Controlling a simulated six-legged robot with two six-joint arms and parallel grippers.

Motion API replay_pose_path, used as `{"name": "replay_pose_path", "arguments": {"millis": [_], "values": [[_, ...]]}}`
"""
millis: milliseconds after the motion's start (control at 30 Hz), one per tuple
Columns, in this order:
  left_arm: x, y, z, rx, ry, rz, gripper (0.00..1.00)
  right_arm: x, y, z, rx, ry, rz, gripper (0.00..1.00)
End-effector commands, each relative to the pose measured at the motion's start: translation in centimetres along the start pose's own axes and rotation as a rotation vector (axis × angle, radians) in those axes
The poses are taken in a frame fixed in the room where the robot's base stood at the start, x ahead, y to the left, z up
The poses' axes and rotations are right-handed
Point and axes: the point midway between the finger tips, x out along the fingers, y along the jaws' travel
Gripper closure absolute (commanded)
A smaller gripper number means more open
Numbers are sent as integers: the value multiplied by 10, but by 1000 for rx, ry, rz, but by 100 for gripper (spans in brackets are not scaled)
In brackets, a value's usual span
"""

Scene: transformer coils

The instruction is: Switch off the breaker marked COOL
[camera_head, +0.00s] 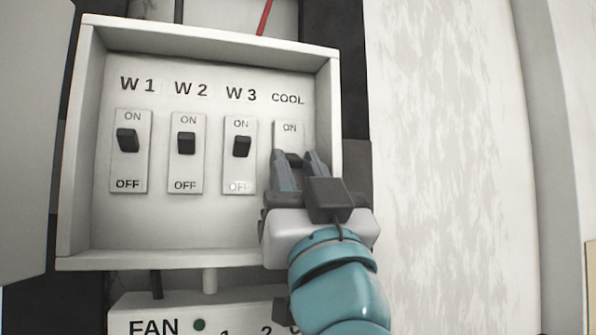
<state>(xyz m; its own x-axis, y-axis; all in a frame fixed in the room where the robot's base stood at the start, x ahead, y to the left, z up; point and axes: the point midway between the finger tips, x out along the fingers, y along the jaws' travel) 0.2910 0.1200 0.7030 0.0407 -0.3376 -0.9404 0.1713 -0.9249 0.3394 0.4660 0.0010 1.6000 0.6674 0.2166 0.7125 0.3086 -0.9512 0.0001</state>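The COOL breaker (290,128) is the rightmost switch in a white box, with a white plate marked ON at its top. Its dark lever (294,158) shows between the fingers of my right gripper (295,157). The lower part of the plate is hidden behind the gripper. My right gripper reaches up from below, its two fingers apart, one on each side of the lever. I cannot tell whether they touch it. My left gripper is not in view.
Breakers W1 (128,140), W2 (187,143) and W3 (242,146) stand in a row to the left. The box's right wall (328,110) is close beside my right gripper. A FAN panel (165,310) sits below the box.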

Motion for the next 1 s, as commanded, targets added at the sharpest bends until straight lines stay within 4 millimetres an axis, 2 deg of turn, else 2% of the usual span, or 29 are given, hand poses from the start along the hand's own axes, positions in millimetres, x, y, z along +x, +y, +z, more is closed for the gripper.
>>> {"name": "replay_pose_path", "arguments": {"millis": [267, 367, 467, 700, 900, 1000], "values": [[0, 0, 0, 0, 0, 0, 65, -1, 0, 0, 0, 1, 0, 70], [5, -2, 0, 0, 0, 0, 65, -7, 0, 1, 1, 1, -1, 70], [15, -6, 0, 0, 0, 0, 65, -23, 0, 3, 2, 1, -1, 70], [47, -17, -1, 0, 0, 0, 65, -87, 0, 5, 3, 1, -2, 70], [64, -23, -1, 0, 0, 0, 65, -133, 0, 4, 2, 0, -1, 70], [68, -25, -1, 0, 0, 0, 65, -149, 0, 3, 2, -1, -2, 70]]}}
